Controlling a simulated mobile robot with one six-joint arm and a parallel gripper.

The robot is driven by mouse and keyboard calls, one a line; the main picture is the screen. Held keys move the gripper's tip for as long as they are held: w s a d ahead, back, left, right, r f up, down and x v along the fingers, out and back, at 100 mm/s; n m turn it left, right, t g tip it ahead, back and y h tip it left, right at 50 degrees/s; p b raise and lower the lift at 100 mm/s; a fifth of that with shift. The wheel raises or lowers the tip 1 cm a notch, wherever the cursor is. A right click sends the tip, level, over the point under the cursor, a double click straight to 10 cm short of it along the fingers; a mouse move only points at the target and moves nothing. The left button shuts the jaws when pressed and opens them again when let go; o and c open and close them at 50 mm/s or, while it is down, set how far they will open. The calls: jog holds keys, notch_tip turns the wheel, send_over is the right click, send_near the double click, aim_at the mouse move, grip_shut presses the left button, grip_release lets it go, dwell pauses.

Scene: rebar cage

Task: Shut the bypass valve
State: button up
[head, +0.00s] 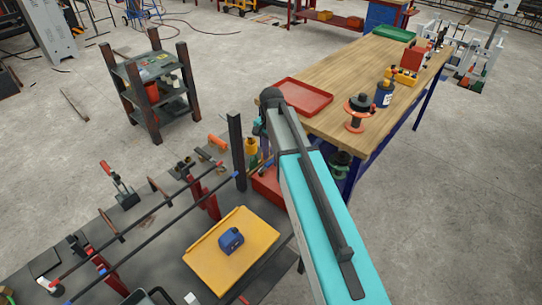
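I cannot pick out a bypass valve with certainty in the head view. My teal and grey arm reaches from the bottom right up to a dark joint near the middle and covers part of the scene behind it. My gripper cannot be made out; it seems hidden behind the arm or out of view. Thin dark bars (150,215) with red and blue ends run over the grey bench (150,252) at lower left. An orange cylindrical part (217,142) and a yellow part (251,148) sit near the bench's far end, beside a dark upright post (237,150).
A yellow tray (205,262) holds a blue block (230,240). A toggle clamp (122,190) stands on the bench. A wooden table (345,75) carries a red tray (303,96), an orange-rimmed spool (358,112) and a blue can (384,93).

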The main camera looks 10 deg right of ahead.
jog(key=shift+f, duration=0.2)
jog(key=shift+c, duration=0.5)
grip_shut()
